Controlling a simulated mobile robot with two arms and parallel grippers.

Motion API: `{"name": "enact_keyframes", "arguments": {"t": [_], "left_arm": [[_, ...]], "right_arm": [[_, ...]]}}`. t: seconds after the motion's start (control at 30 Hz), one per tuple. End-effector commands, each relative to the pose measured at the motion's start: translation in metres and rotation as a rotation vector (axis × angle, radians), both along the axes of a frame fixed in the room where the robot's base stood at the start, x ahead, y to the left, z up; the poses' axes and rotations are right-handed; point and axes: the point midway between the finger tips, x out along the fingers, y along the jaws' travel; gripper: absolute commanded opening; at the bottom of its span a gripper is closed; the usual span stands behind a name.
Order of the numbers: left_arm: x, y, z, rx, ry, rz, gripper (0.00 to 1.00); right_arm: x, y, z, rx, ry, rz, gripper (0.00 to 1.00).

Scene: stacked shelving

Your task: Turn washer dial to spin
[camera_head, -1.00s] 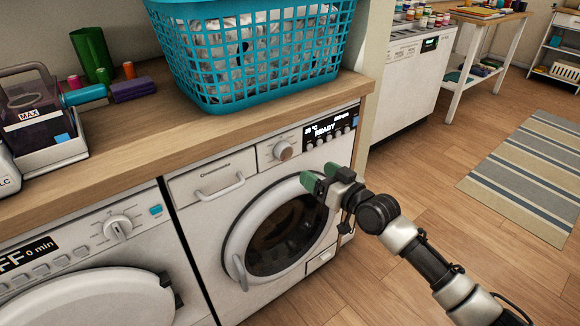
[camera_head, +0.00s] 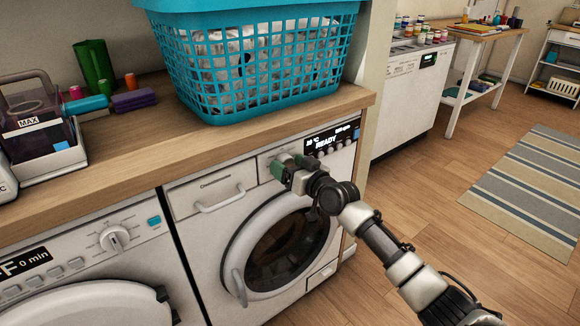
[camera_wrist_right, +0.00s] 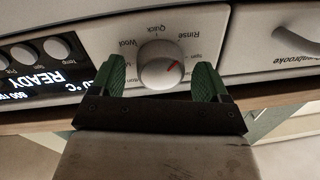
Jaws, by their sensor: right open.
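The washer (camera_head: 207,251) is white with a round door, and its display (camera_head: 328,141) reads READY. Its dial is hidden behind my right gripper (camera_head: 283,165) in the head view. In the right wrist view, the silver-grey dial (camera_wrist_right: 158,66) stands between the two green fingers of my open right gripper (camera_wrist_right: 161,70), with a small gap on each side. The dial's red mark points to the upper right of that picture. Labels such as Wool, Quick and Rinse ring the dial; the others are hard to read. My left gripper is not in view.
A blue laundry basket (camera_head: 262,70) stands on the wooden counter (camera_head: 120,142) above the washer. A second machine with its own white dial (camera_head: 114,238) is at the left. The detergent drawer handle (camera_head: 220,199) juts out left of the dial.

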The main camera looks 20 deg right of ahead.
Motion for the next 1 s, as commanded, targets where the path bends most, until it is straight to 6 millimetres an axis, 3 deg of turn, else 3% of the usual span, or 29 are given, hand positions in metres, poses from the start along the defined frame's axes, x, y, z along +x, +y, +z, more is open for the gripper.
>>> {"name": "enact_keyframes", "arguments": {"t": [0.07,0.37,0.67,1.0], "left_arm": [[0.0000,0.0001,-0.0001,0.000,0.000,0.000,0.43],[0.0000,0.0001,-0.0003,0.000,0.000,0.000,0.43],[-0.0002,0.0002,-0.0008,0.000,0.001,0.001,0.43],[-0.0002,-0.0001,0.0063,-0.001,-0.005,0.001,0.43]], "right_arm": [[-0.0002,-0.0001,0.0002,0.000,0.000,0.000,0.75],[-0.0003,-0.0004,0.0002,0.000,-0.001,0.000,0.29],[-0.0003,-0.0006,0.0000,0.033,0.012,-0.001,0.27],[-0.0001,-0.0008,-0.0005,0.236,0.085,-0.001,0.27]]}}
